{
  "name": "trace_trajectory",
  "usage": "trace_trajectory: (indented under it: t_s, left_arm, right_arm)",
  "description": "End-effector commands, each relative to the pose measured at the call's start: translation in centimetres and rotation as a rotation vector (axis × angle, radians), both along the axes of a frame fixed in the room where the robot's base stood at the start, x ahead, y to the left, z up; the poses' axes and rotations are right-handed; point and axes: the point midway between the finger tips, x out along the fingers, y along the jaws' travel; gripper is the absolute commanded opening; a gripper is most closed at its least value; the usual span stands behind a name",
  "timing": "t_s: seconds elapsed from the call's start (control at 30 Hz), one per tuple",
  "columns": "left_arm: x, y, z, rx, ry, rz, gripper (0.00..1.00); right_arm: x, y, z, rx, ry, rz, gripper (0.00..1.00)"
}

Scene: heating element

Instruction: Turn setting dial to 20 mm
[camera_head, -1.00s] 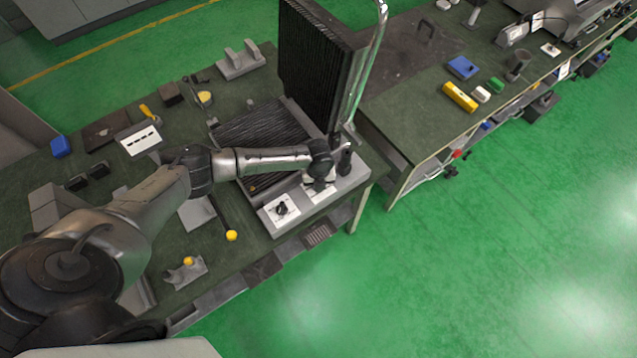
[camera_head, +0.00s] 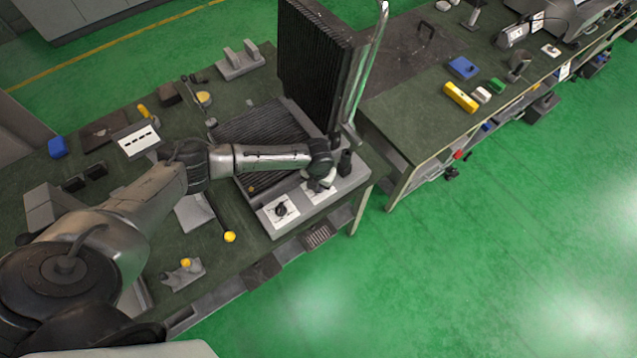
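The heating element device stands on the bench, with a ribbed dark lower plate (camera_head: 262,128) and an upright ribbed panel (camera_head: 312,70). Its grey front panel (camera_head: 297,219) carries white dial plates. One black dial (camera_head: 281,210) sits uncovered on the left plate; its scale is too small to read. A second white plate (camera_head: 313,193) is partly hidden by my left gripper (camera_head: 318,185), which is over the right part of the panel. The gripper's fingers are small and dark, and I cannot tell whether they are open or touching a dial. My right gripper is out of view.
A black knob (camera_head: 345,162) stands right of my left gripper, near the curved metal tube (camera_head: 366,75). A yellow-ended lever (camera_head: 229,237) lies left of the panel. A second bench (camera_head: 410,130) with small coloured blocks stands to the right. The green floor in front is clear.

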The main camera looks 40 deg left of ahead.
Motion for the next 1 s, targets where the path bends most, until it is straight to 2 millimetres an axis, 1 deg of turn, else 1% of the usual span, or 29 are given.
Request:
trace_trajectory:
  t_s: [0.03,0.4,0.43,0.67,0.7,0.9,1.0]
  left_arm:
    - [0.08,-0.17,0.25,-0.004,-0.001,-0.004,0.00]
    - [0.10,-0.18,0.28,-0.004,-0.001,-0.006,0.00]
    - [0.10,-0.18,0.28,-0.004,-0.001,-0.006,0.17]
    - [0.05,-0.10,0.16,-0.002,-0.001,-0.005,0.39]
    - [0.05,-0.09,0.14,-0.002,-0.001,-0.005,0.40]
    - [0.03,-0.04,0.11,-0.001,0.000,-0.004,0.40]
    - [0.05,-0.04,0.52,-0.001,-0.001,-0.005,0.40]
  right_arm:
    - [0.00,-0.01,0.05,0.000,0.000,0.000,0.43]
    - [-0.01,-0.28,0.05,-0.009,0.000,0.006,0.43]
    - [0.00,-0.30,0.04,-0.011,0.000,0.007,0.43]
    - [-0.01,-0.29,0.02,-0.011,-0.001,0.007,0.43]
    - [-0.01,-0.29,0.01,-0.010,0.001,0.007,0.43]
    - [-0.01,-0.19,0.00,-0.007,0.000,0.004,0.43]
    - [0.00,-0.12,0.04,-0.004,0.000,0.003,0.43]
